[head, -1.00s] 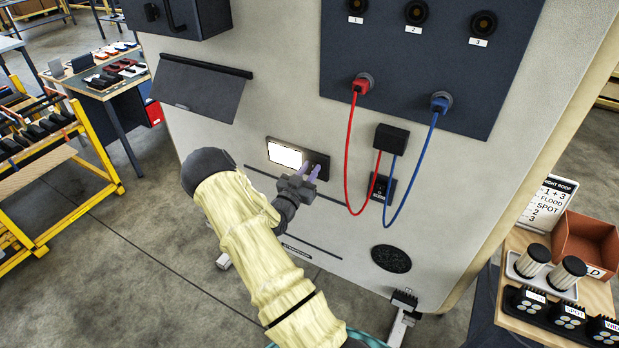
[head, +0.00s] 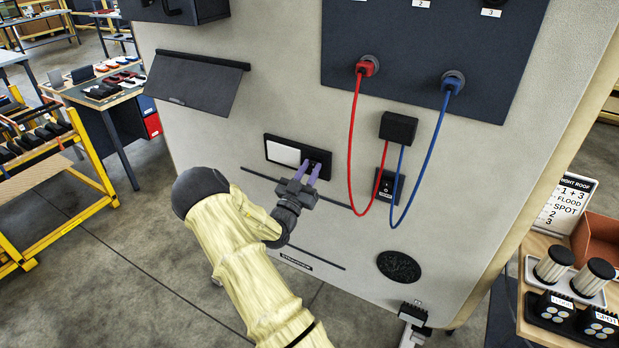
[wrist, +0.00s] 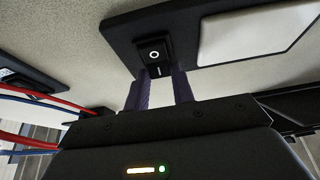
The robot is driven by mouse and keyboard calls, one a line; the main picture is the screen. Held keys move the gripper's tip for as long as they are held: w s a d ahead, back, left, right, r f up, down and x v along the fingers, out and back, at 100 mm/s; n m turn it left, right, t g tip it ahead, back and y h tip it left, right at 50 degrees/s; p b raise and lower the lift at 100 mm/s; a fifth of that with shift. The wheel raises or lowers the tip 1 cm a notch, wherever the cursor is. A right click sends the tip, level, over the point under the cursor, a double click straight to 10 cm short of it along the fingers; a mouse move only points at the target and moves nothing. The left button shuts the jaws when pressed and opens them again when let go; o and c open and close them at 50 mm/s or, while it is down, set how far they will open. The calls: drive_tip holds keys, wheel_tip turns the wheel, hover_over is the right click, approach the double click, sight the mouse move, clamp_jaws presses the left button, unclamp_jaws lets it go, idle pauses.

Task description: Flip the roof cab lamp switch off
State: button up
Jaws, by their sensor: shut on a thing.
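The roof cab lamp is a dark plate with a flat white lens (head: 283,154) on the pale cab wall. Its lens looks dull and unlit, and shows at the upper right of the wrist view (wrist: 250,35). The black rocker switch (wrist: 153,52) sits on the same plate, with a white circle and a bar mark. In the head view my fingers partly hide the switch. My gripper (head: 310,167) is at the switch, its two purple fingers on either side of the switch's near end. It is shut on the switch; the exact contact is hard to see.
A red cable (head: 351,140) and a blue cable (head: 424,145) hang from the socket panel to a black box (head: 398,127), right of my gripper. A dark flap (head: 195,85) juts out at upper left. A round vent (head: 399,266) lies lower right.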

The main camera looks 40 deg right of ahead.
idle(0.3)
drive_tip(key=o, duration=1)
drive_tip(key=shift+a, duration=0.1)
drive_tip(key=shift+s+a+f, duration=0.15)
drive_tip(key=shift+a+f, duration=0.2)
drive_tip(key=shift+a, duration=0.1)
drive_tip(key=b+v, duration=0.5)
drive_tip(key=v, duration=1.1)
drive_tip(key=shift+s+a+b, duration=0.15)
drive_tip(key=shift+b, duration=0.25)
